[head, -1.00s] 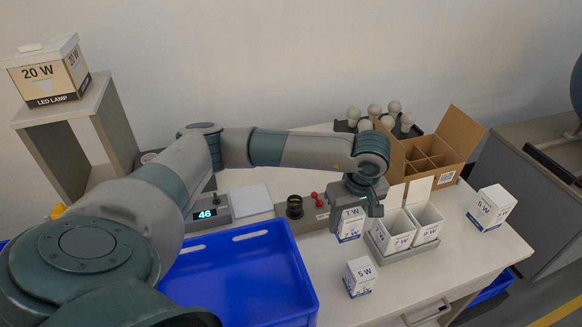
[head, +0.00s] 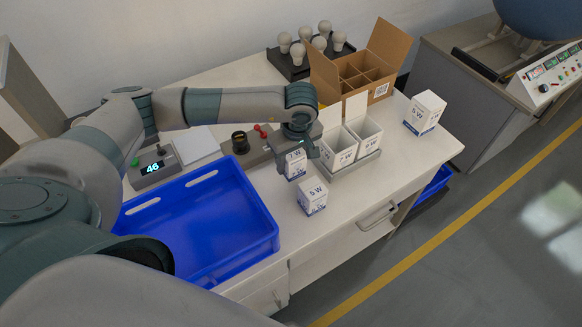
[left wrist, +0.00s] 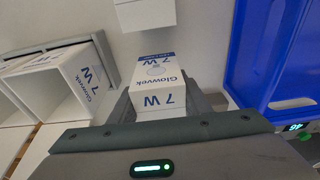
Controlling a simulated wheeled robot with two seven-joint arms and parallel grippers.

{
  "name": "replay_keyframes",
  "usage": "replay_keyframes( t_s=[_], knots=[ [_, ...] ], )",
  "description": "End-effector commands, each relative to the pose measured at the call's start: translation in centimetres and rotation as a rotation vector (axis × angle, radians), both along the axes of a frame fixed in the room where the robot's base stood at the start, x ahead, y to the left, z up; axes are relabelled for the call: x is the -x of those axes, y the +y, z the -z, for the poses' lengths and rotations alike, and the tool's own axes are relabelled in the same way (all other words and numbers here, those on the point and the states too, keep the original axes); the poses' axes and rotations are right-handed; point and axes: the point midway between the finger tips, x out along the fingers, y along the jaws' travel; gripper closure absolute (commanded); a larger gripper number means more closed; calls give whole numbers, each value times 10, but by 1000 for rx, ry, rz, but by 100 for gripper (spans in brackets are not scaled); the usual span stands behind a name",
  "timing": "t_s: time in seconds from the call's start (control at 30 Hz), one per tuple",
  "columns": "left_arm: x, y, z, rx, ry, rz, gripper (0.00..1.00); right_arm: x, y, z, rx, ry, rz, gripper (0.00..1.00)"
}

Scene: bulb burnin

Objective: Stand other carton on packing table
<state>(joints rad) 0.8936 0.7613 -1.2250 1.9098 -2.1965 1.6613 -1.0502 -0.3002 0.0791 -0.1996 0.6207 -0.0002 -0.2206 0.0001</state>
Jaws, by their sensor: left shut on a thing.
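My left gripper (head: 298,146) is shut on a small white-and-blue 7 W carton (head: 296,166), which hangs below it over the white packing table (head: 408,165). The carton (left wrist: 157,85) also shows between the fingers in the left wrist view, its "7 W" label facing the camera. Whether its base touches the table is unclear. A 5 W carton (head: 312,197) stands on the table just in front of it. Another 5 W carton (head: 425,113) stands at the right end of the table. My right gripper is not in view.
Two open white cartons (head: 345,153) stand in a grey holder (head: 352,168) right of the gripper. A divided cardboard box (head: 358,80) and a dark tray of bulbs (head: 292,69) are behind. A blue crate (head: 205,225) lies left.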

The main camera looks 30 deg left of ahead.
Motion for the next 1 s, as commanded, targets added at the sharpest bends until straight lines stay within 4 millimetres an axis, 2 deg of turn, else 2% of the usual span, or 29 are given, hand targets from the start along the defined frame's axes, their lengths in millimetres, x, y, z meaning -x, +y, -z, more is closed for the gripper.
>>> replay_keyframes(
  t_s=[0.33, 0.8, 0.83, 0.87, 0.9, 1.0],
  knots=[
    [1, 0, 33, -2, 3, 1, 80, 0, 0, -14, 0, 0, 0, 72],
    [1, 0, 40, -1, 1, 1, 80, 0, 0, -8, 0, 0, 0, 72],
    [1, 0, 39, -1, 1, 1, 49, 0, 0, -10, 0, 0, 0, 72],
    [1, 0, 38, -1, 1, 1, 42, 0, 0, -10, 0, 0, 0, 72],
    [1, 0, 38, -1, 1, 1, 38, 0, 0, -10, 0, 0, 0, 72],
    [1, 0, 38, -1, 2, 1, 38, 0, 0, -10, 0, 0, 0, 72]
  ],
)
